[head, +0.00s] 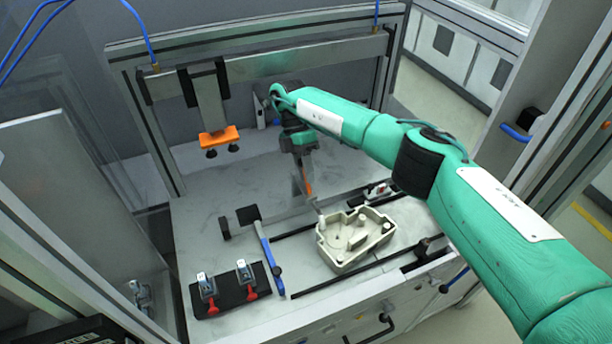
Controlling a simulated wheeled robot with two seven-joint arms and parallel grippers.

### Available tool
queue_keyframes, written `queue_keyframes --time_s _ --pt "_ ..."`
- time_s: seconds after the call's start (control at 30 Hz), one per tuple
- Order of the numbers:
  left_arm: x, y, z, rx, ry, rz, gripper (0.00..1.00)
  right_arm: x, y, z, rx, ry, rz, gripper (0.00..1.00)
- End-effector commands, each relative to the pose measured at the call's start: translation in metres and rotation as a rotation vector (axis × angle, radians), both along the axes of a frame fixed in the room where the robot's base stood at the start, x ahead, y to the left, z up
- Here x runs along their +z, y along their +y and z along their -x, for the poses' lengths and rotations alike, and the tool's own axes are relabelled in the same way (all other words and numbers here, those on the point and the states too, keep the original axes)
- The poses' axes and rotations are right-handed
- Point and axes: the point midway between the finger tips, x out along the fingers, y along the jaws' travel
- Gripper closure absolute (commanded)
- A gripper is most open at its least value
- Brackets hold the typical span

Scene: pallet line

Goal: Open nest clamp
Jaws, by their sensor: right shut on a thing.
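A beige cast housing (355,238) with an open, pocketed top sits in the nest between two dark rails. My right gripper (308,188) points down just behind and left of the housing. It is shut on a thin lever with an orange part, which seems to be the nest clamp's handle. The fingers hide most of it, and I cannot tell whether the clamp is open. A small clamp-like fitting with red and white parts (378,191) is behind the housing. My left gripper is not in view.
A black plate (231,290) with two red-handled toggle clamps lies at the front left. An orange suction tool (219,137) hangs from the frame at the back left. The table's back left is bare.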

Motion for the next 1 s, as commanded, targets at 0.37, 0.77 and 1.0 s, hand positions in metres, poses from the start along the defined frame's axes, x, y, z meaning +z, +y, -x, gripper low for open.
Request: queue_keyframes --time_s 0.37,0.77,1.0 --pt "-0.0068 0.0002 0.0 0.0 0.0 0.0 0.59 -0.0011 0.0011 -0.0051 -0.001 0.051 0.019 1.0" --pt "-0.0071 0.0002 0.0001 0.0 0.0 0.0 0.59 -0.001 0.0013 -0.0052 0.001 0.059 0.02 1.0" --pt "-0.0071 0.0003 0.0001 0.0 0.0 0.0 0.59 -0.0015 0.0012 -0.0051 0.001 0.059 0.02 0.68"
